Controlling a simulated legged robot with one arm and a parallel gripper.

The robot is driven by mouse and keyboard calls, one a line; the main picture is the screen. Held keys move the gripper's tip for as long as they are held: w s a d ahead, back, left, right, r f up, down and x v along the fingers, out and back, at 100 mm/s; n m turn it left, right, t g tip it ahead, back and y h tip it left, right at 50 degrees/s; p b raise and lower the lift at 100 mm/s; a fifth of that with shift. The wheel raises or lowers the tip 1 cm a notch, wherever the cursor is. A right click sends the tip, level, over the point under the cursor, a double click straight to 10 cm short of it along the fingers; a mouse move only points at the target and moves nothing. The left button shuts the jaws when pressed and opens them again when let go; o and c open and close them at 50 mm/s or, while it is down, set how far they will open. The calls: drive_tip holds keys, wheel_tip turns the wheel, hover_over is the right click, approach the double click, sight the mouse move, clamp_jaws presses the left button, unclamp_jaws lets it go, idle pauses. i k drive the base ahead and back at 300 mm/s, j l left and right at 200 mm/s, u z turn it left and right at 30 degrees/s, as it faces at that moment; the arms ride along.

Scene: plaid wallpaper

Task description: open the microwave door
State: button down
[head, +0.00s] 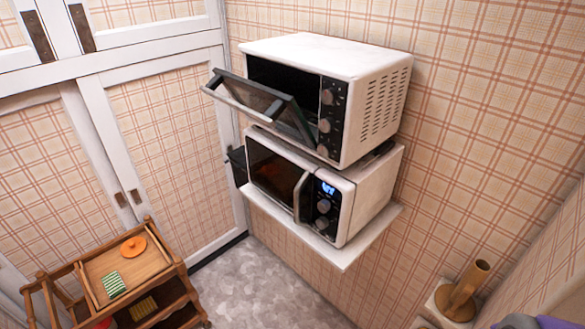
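The microwave (372,195) is white with a dark glass door (273,172), a lit blue display and round knobs on its right side. It stands on a white wall shelf (345,257) in the middle of the head view. Its door looks shut, with a curved upright handle (300,197) at the door's right edge. A white toaster oven (345,60) sits directly above it, with its glass door (262,100) tilted down and partly open. My gripper is not in view.
A wooden cart (165,258) with an orange lidded item (133,246) and a green striped cloth (113,284) stands at lower left. White cupboards with plaid panels (165,125) fill the left. A wooden cylinder (468,285) stands at lower right. The grey floor (250,290) below the shelf is clear.

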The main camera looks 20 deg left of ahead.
sight(292, 191)
drive_tip(key=i+j+u, duration=0.1)
drive_tip(key=u, duration=1.15)
drive_tip(key=i+j+z, duration=0.2)
drive_tip(key=l, duration=0.1)
